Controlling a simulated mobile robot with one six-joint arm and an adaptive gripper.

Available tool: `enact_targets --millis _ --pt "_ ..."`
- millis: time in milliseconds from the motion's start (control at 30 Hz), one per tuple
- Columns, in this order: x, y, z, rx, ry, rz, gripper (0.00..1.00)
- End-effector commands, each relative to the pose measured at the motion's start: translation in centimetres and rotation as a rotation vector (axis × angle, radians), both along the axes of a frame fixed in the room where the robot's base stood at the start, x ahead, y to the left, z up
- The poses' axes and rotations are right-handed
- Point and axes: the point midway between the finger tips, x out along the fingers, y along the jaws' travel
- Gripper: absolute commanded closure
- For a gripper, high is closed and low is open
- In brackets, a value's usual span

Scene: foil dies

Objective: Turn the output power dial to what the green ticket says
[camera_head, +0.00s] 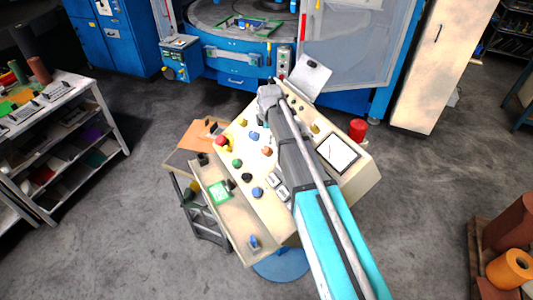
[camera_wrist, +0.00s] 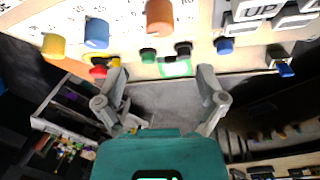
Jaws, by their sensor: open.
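The green ticket (camera_head: 219,192) lies on the console's front ledge; its writing is too small to read. It also shows in the wrist view (camera_wrist: 177,69), partly cut by knobs. The console has a yellow knob (camera_head: 243,122), a blue knob (camera_head: 254,136), an orange knob (camera_head: 267,151), a green knob (camera_head: 237,163), a black knob (camera_head: 247,178) and a lower blue knob (camera_head: 257,192). I cannot read which is the output power dial. My gripper (camera_wrist: 163,70) is open and empty, its fingers apart below the knob rows in the wrist view. In the head view its fingers cannot be made out.
A red emergency button (camera_head: 222,142) sits at the console's left. A screen (camera_head: 338,153) and a red cylinder (camera_head: 357,130) are at the right. My arm crosses over the panel and hides part of it.

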Motion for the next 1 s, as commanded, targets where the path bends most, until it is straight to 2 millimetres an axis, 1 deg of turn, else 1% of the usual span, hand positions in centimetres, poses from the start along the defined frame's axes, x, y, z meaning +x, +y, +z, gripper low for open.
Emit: enact_targets --millis 33,1000 --pt "0.1 0.0 -0.8 0.0 0.0 0.0 0.11" --pt "1.2 0.3 -8.3 0.0 0.0 -0.002 0.11"
